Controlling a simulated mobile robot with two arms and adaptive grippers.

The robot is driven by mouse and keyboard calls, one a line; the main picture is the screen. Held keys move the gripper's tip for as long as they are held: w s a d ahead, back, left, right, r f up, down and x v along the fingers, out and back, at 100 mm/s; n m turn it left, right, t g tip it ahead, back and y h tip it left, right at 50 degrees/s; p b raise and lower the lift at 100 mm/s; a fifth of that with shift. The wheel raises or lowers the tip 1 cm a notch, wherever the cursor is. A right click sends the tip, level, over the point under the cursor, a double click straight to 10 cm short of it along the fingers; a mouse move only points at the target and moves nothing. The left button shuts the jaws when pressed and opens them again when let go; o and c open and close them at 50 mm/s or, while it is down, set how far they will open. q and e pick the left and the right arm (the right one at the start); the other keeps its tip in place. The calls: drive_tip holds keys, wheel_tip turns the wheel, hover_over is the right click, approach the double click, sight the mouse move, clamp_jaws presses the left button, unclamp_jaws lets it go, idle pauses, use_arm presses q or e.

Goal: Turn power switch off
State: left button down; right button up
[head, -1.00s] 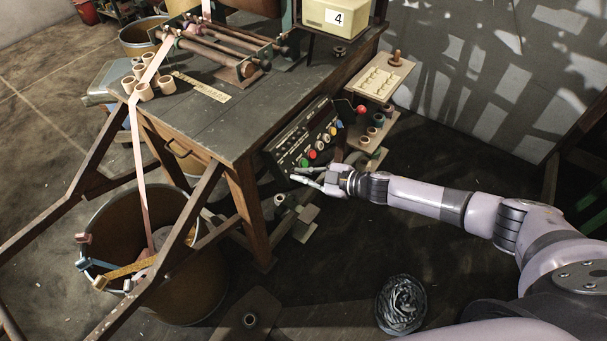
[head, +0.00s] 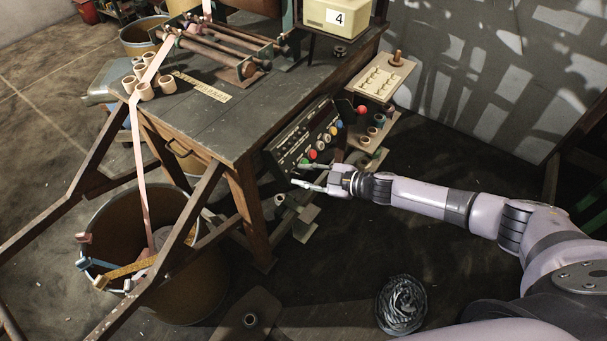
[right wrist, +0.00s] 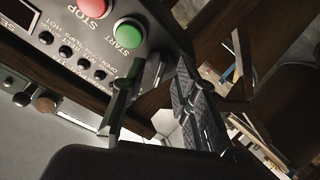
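The dark control panel (head: 300,137) hangs on the right side of the workbench and carries coloured buttons. In the right wrist view, the green START button (right wrist: 129,34) and the red STOP button (right wrist: 92,8) show large, with a row of small black knobs (right wrist: 83,61) beside them. I cannot make out which control is the power switch. My left gripper is out of view.
The workbench (head: 215,120) fills the upper middle, with rollers and pale tape. A red-knobbed lever (head: 362,110) and a small shelf (head: 378,78) stand right of the panel. A large bin (head: 190,290) is at lower left. A dark coiled bundle (head: 401,304) lies on the floor.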

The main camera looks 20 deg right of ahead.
drive_tip(key=v, duration=1.1)
drive_tip(key=d+f+m+t+h+p, duration=0.1)
drive_tip(key=d+f+m+h, duration=0.15)
drive_tip(key=f, duration=0.45)
drive_tip(key=d+f+m+h+p, duration=0.1)
drive_tip(key=d+f+m+h, duration=0.15)
drive_tip(key=f, duration=0.45)
drive_tip(key=s+d+f+m+g+h, duration=0.1)
drive_tip(key=s+f+m+g+h, duration=0.2)
drive_tip(key=s+f, duration=0.65)
drive_tip(key=s+a+f+m+g, duration=0.1)
drive_tip(key=s+f, duration=0.4)
drive_tip(key=s, duration=0.6)
drive_tip(key=s+a+f+m+g+h+p, duration=0.1)
drive_tip(key=s+a+f+m+g, duration=0.1)
drive_tip(key=s+f, duration=0.4)
drive_tip(key=s+a+f+m+g+h, duration=0.1)
drive_tip(key=s+a+f+m+g, duration=0.1)
drive_tip(key=s, duration=1.5)
wheel_tip(320, 180, down, 3)
drive_tip(key=a+g, duration=0.1)
drive_tip(key=a, duration=0.1)
drive_tip(key=shift+a+f+g+p, duration=0.15)
drive_tip(key=shift+a+g+p, duration=0.15)
drive_tip(key=shift+a+g, duration=0.1)
